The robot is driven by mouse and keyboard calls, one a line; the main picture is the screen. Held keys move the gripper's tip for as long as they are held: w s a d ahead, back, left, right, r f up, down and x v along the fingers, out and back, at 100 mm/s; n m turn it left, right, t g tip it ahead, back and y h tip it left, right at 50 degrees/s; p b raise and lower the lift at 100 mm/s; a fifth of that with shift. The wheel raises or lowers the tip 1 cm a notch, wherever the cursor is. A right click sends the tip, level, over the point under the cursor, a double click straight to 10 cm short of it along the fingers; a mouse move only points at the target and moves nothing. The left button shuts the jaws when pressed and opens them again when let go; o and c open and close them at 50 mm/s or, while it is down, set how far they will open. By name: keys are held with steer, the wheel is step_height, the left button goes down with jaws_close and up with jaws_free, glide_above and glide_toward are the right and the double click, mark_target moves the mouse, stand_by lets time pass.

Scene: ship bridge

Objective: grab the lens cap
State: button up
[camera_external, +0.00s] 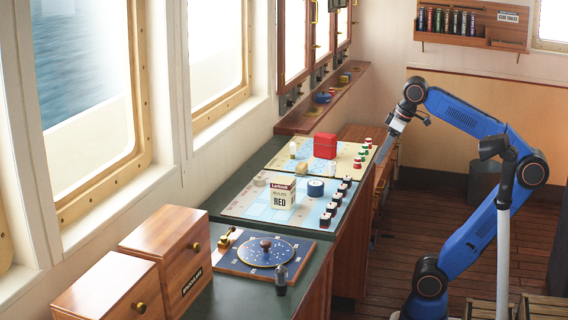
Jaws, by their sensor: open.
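I cannot tell any object for sure as the lens cap at this size. A short round blue object (316,188) lies on the nearer chart, right of a white box labelled RED (283,193). Several small dark-and-white round pieces (337,198) stand in a row along that chart's right edge. My gripper (394,131) is open, above and beside the right edge of the counter near the far chart. Its fingers are small in this view, and I see nothing held between them.
The far chart (279,161) holds a red block (325,146) and small red and green pieces (363,153). A dial board (228,262) and wooden drawer boxes (165,243) fill the near counter. A narrow shelf (300,122) runs under the windows.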

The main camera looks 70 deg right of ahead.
steer(key=w+r+m+g, duration=0.1)
steer(key=w+r+m, duration=0.3)
steer(key=w, duration=0.8)
steer(key=m+g, duration=0.4)
steer(key=m, duration=0.8)
glide_above(259, 179)
steer(key=d, duration=0.1)
step_height(259, 179, down, 7)
steer(key=shift+w+f, duration=0.15)
steer(key=shift+f, duration=5.1)
steer(key=c, duration=1.1)
